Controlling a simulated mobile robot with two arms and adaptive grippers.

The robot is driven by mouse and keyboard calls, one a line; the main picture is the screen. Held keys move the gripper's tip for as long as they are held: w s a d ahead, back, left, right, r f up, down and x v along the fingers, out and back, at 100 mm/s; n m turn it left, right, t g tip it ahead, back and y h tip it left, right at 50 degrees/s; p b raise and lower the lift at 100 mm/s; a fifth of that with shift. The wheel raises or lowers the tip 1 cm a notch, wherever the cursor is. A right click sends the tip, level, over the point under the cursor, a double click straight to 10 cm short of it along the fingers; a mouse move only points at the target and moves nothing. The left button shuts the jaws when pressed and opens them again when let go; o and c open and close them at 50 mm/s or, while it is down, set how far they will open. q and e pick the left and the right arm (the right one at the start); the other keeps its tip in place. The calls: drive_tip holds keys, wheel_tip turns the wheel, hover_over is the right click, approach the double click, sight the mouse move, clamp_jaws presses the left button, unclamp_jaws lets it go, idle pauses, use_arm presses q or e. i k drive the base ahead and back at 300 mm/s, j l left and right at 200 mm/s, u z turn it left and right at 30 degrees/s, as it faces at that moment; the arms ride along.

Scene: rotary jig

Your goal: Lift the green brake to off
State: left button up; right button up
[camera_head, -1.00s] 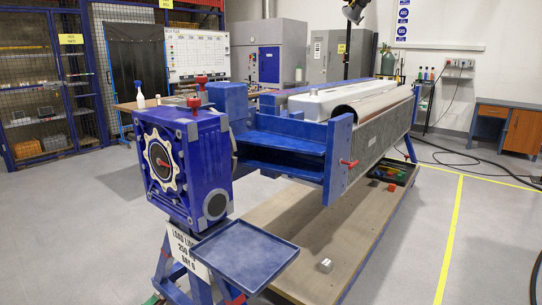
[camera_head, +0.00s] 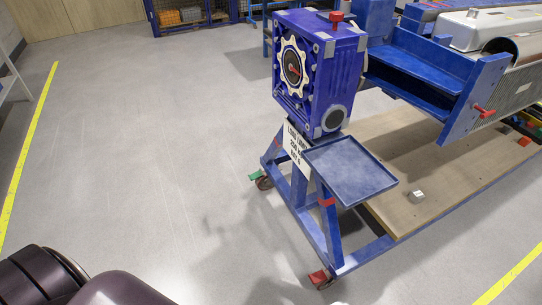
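The green brake (camera_head: 255,176) is a small green pedal at a caster on the left foot of the blue jig stand (camera_head: 299,186). It sits low, close to the floor; its exact tilt is too small to tell. A red brake pedal (camera_head: 319,276) is at the nearer caster of the same stand. Part of a dark arm of mine shows at the bottom left, well apart from the stand. Neither of my grippers is in view.
A blue gearbox with a cream handwheel (camera_head: 293,68) tops the stand. A blue tray (camera_head: 350,169) juts out at its front right. A wooden lower shelf (camera_head: 405,180) holds a small metal block (camera_head: 417,196). The grey floor left of the stand is clear.

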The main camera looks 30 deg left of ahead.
sight(257, 174)
drive_tip(key=i+j+z, duration=0.2)
drive_tip(key=j, duration=0.55)
drive_tip(key=i+j+z, duration=0.1)
drive_tip(key=j+z, duration=0.15)
drive_tip(key=j, duration=0.45)
drive_tip(key=j+z, duration=0.2)
drive_tip(key=j, duration=0.55)
